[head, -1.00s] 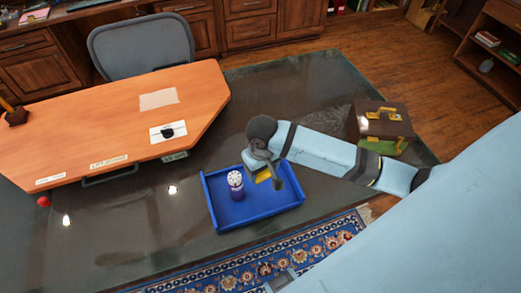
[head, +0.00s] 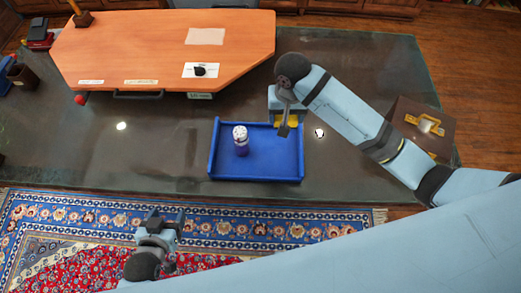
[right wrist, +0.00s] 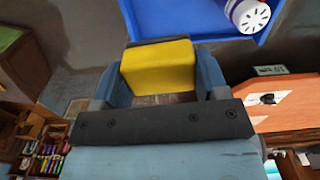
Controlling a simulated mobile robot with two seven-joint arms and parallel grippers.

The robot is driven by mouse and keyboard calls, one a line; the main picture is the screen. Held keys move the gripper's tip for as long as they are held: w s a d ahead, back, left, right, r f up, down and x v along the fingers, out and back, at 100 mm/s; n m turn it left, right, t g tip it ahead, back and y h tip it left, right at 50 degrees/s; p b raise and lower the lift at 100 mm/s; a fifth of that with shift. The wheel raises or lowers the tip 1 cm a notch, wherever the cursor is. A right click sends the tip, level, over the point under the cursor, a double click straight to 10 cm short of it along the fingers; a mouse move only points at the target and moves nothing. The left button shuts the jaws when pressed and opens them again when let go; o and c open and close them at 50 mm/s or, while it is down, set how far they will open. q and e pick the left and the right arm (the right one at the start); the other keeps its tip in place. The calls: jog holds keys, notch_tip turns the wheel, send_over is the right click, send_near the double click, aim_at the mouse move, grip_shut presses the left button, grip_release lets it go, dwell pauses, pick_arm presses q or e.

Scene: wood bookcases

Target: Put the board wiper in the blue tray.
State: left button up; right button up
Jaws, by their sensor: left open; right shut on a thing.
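The board wiper (head: 292,123) is a yellow block with a dark edge. My right gripper (head: 286,115) is shut on it at the back right corner of the blue tray (head: 225,173), in the head view. In the right wrist view the wiper (right wrist: 160,68) sits between the two fingers, with the tray (right wrist: 190,18) beyond it. I cannot tell the wiper's height or whether it touches the tray. My left gripper (head: 166,222) is open and empty, over the rug in front of the table.
A purple bottle with a white top (head: 241,140) stands inside the tray, left of the wiper. A brown case with a gold handle (head: 438,143) is at the right. An orange desk board (head: 150,50) lies behind. The dark tabletop (head: 160,155) left of the tray is clear.

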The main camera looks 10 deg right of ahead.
aim_at(275, 152)
jog(key=shift+w+a+r, duration=0.4)
jog(key=shift+a+r, duration=0.15)
jog(key=shift+a, duration=0.2)
jog(key=shift+a+f+m, duration=0.15)
jog(key=shift+f+m, duration=0.1)
jog(key=shift+m, duration=0.05)
notch_tip(275, 152, down, 19)
jog(key=shift+r, duration=0.1)
jog(key=shift+f, duration=0.2)
jog(key=o, duration=0.9)
